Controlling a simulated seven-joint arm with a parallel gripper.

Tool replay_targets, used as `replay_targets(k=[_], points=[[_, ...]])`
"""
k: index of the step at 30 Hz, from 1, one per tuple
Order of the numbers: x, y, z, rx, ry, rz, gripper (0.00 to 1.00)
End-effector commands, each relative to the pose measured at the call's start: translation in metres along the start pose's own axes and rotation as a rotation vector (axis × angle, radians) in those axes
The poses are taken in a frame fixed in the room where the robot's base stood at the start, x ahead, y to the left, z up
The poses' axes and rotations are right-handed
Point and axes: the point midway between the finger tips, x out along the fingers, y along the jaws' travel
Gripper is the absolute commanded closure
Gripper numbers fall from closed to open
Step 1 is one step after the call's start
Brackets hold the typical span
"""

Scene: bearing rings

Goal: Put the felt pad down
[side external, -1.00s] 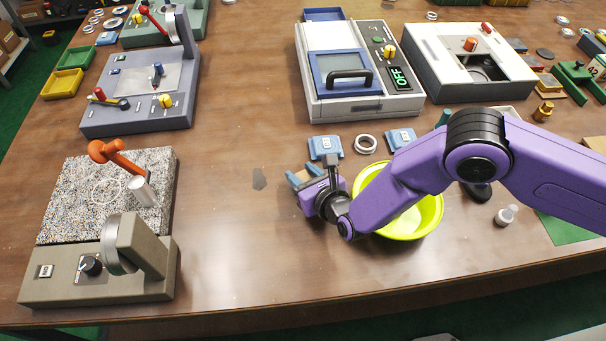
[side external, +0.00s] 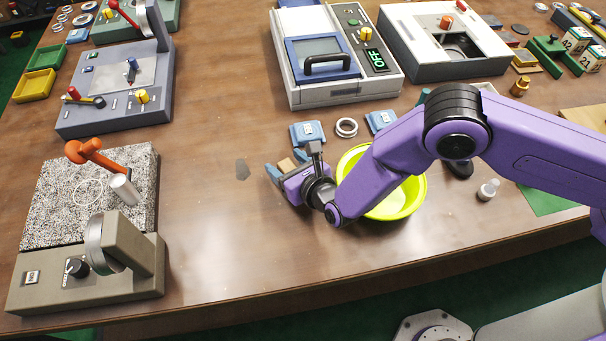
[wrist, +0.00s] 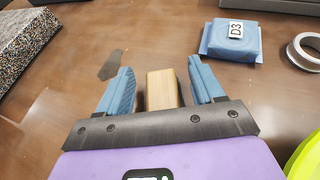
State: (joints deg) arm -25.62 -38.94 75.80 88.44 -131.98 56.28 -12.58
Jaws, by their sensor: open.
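A tan, wood-coloured block (wrist: 161,90) lies between the fingers of my gripper (wrist: 160,66) in the wrist view, with a narrow gap on each side. I take it to be the felt pad, though no felt face shows. My gripper (side external: 283,161) is open, with its blue fingers low at the table, left of the yellow-green bowl. The block (side external: 287,165) also shows between the fingers in the side view. Its underside is hidden, and I cannot tell for sure that it rests on the table.
A dark flat patch (side external: 242,170) lies left of my gripper. Behind are blue pads (side external: 307,134), one labelled D3 (wrist: 233,40), and a metal ring (side external: 347,128). The yellow-green bowl (side external: 405,205) sits under my arm. Table between gripper and grey stone-plate stand (side external: 130,270) is mostly clear.

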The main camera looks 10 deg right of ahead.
Motion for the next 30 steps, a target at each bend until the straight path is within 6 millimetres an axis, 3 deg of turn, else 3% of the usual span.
replay_targets(k=[18, 30], points=[[-0.099, 0.001, 0.000, -0.001, 0.001, 0.002, 0.33], [-0.114, 0.000, 0.000, 0.000, -0.001, 0.000, 0.33]])
